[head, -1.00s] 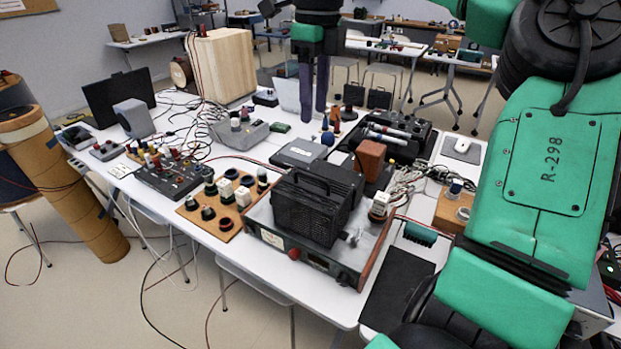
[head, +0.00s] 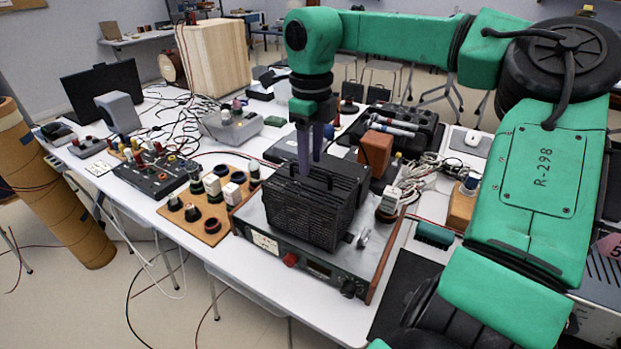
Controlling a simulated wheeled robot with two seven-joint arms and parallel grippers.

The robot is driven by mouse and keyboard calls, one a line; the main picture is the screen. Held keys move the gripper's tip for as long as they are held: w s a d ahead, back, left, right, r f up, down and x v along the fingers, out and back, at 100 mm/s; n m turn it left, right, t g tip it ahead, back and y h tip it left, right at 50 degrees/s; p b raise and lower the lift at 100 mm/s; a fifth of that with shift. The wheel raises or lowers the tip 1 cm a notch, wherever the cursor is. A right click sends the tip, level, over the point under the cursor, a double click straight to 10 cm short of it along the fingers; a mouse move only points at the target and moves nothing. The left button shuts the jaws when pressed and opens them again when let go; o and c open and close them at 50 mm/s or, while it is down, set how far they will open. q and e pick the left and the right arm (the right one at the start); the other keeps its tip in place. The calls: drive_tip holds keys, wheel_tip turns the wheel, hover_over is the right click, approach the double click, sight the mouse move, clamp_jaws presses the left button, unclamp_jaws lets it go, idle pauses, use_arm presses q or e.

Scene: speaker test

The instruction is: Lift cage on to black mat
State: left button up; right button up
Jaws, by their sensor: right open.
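The cage (head: 314,208) is a black, slatted box with a handle on top. It stands upright on a grey instrument (head: 262,240) with a dark front panel. My right gripper (head: 311,166) points down at the top of the cage, its two purple fingers apart by the handle. Whether the fingers straddle the handle or touch it, I cannot tell. The black mat (head: 405,287) lies flat at the table's front right, right of the instrument. My arm hides part of its near right side. My left gripper is not in view.
A board of knobs (head: 208,221) lies left of the instrument. A reddish-brown block (head: 375,152) and a black tray (head: 405,125) stand behind the cage. A small green-black block (head: 434,235) and cables lie beyond the mat. The mat's visible surface is clear.

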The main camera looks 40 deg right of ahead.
sight(311, 169)
wheel_tip(311, 169, down, 3)
drive_tip(key=shift+f, duration=0.15)
clamp_jaws()
idle(1.3)
